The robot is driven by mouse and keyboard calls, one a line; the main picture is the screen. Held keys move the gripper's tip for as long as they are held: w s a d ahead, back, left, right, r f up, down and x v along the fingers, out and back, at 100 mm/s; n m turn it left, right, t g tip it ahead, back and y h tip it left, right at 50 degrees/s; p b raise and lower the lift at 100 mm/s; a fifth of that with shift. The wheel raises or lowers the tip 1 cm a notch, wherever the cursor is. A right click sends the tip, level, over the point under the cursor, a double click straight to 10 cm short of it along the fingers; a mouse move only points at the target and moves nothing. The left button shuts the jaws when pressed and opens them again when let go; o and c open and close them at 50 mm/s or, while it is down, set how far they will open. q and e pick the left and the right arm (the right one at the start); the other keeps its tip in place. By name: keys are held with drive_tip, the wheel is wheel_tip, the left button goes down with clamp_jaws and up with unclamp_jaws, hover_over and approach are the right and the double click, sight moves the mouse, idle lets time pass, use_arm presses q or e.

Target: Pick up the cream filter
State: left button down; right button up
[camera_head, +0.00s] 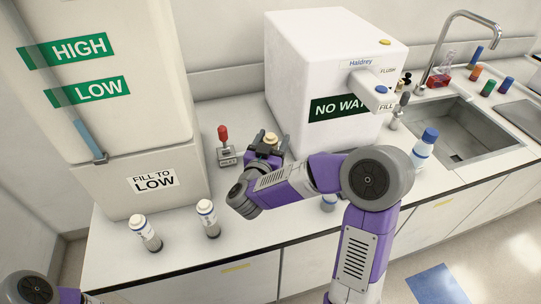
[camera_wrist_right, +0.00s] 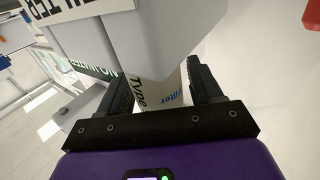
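The cream filter (camera_wrist_right: 160,92) shows in the right wrist view between my right gripper's fingers, with the words "Type" and "filter" on it. In the head view its pale top (camera_head: 270,138) rises behind my right gripper (camera_head: 267,152), in front of the white machine; its lower part is hidden.
A white "NO WATER" machine (camera_head: 330,75) stands behind the filter. A red-knobbed device (camera_head: 226,152) stands to the left. Two white-capped bottles (camera_head: 207,218) (camera_head: 145,233) stand near the counter's front edge. A large white tank (camera_head: 110,90) is at the left, a sink (camera_head: 455,130) at the right.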

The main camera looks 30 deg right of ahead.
drive_tip(key=c, duration=1)
